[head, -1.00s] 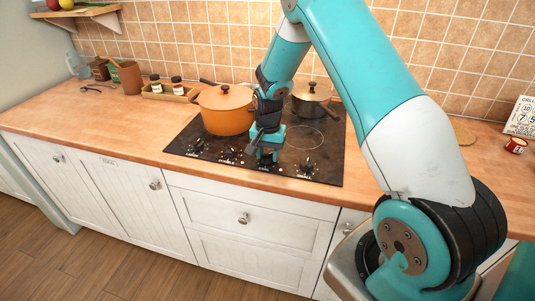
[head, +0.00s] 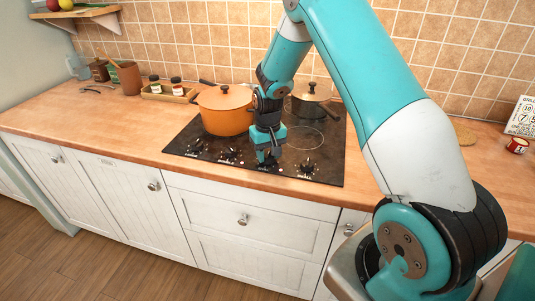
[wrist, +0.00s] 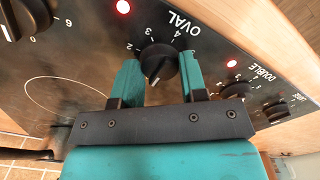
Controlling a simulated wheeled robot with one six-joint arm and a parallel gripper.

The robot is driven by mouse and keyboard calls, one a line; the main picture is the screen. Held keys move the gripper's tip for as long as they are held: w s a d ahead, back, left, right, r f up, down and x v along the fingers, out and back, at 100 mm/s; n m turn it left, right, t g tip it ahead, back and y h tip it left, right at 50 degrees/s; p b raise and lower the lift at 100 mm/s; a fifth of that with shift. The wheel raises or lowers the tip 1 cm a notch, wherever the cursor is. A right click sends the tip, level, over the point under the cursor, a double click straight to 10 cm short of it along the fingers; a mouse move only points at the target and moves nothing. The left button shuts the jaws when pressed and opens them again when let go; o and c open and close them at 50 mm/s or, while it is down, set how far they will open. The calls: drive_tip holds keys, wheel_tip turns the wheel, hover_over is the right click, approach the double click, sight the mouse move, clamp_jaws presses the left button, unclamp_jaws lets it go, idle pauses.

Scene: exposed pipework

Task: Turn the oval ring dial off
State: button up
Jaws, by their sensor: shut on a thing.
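The oval ring dial (wrist: 158,63) is a round black knob beside the printed word OVAL, in the middle of the wrist view. Its white pointer mark faces down toward my gripper's body. My gripper (wrist: 160,76) has one teal finger on each side of the dial and is shut on it. In the head view, my gripper (head: 268,159) points down at the front edge of the black cooktop (head: 322,172) and hides this dial.
A second dial marked DOUBLE (wrist: 236,90) sits close to the right finger. Red lights (wrist: 123,6) glow on the panel. An orange pot (head: 225,115) stands left of my wrist, and a darker lidded pot (head: 311,101) stands behind it to the right.

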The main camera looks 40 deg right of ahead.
sight(268, 155)
drive_tip(key=shift+s, duration=0.1)
idle(0.4)
drive_tip(key=o, duration=0.9)
wheel_tip(268, 155, up, 17)
drive_tip(key=shift+r+b, duration=0.2)
drive_tip(key=shift+b, duration=1)
